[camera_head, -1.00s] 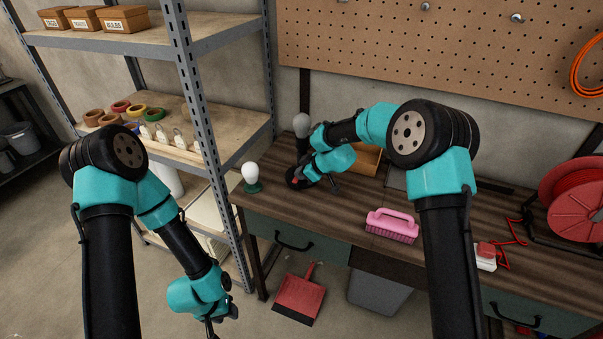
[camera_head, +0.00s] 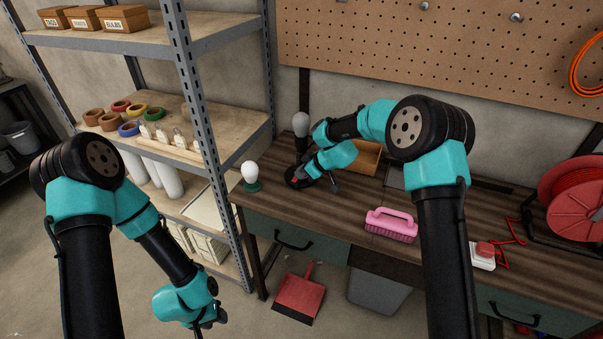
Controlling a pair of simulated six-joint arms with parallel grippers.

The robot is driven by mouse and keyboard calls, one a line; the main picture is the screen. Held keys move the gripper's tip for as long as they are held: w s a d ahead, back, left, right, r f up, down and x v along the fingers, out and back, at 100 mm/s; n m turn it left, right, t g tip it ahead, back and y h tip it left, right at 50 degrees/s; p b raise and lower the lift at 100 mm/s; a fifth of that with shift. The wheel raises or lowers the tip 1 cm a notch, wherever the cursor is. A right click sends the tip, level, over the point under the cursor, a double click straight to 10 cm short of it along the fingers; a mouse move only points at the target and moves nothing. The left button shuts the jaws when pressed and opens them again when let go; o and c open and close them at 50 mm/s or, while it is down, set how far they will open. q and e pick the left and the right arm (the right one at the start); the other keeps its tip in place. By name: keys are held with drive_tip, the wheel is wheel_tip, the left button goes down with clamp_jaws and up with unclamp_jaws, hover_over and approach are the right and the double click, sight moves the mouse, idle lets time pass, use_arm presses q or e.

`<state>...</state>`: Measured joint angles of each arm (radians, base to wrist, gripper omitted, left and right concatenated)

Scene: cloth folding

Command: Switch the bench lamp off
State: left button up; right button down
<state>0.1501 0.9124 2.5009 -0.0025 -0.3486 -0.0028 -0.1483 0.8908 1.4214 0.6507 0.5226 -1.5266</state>
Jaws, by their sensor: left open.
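The bench lamp has a round black base (camera_head: 293,183) at the back left of the bench, with a small red part on it. A grey bulb (camera_head: 301,125) on a dark neck rises just behind and shows no glow. My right gripper (camera_head: 306,174) reaches down over the base at the red part and hides some of it. I cannot tell whether it touches or whether its jaws are open. My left gripper (camera_head: 203,328) is open, low in front of the shelf and away from the bench; its tips are partly cut off by the lower edge.
A white bulb in a green holder (camera_head: 251,175) stands at the bench's left corner. A pink brush (camera_head: 391,224), a wooden box (camera_head: 366,157), a white block with a red top (camera_head: 483,255) and a red cable reel (camera_head: 577,205) are on the bench. A metal shelf (camera_head: 189,100) stands left.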

drive_tip(key=shift+s+a+f, duration=0.25)
drive_tip(key=shift+s, duration=0.2)
drive_tip(key=shift+s+a+f, duration=0.2)
drive_tip(key=shift+s+a, duration=0.05)
drive_tip(key=shift+s, duration=0.2)
drive_tip(key=shift+r, duration=0.1)
drive_tip(key=shift+w+r, duration=0.1)
drive_tip(key=shift+r, duration=0.45)
drive_tip(key=r, duration=0.4)
drive_tip(key=shift+w+d, duration=0.1)
drive_tip(key=shift+d, duration=0.25)
drive_tip(key=v, duration=0.9)
drive_tip(key=shift+d, duration=0.3)
drive_tip(key=shift+w, duration=0.1)
drive_tip(key=shift+r, duration=0.15)
